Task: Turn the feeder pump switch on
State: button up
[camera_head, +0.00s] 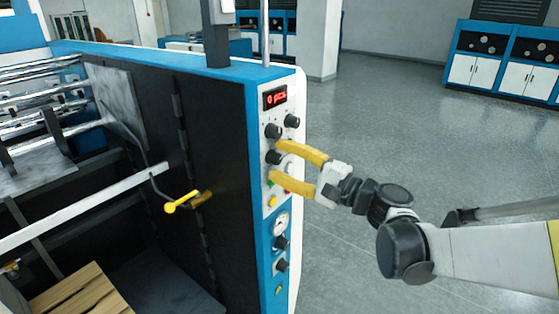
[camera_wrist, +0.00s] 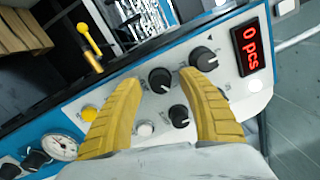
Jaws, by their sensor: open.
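The control panel (camera_head: 283,185) on the machine's end post carries several black rotary knobs, and their labels are too small to read, so I cannot tell which is the feeder pump switch. In the wrist view, one black knob (camera_wrist: 160,79) shows between the fingertips. A second knob (camera_wrist: 203,59) is beyond the right finger, and a third (camera_wrist: 180,116) is between the fingers, nearer the palm. My gripper (camera_head: 278,161) has its yellow fingers spread, pointing at the panel; it also shows in the wrist view (camera_wrist: 160,78). It holds nothing. Contact with a knob cannot be told.
A red display (camera_head: 275,98) reads "0 pcs" above the knobs. A yellow button (camera_wrist: 89,114), a pressure gauge (camera_head: 282,222) and lower knobs (camera_head: 281,243) share the post. A yellow-handled lever (camera_head: 182,203) sticks out at left. The floor at right is open.

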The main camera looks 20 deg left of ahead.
jog(key=v, duration=1.2)
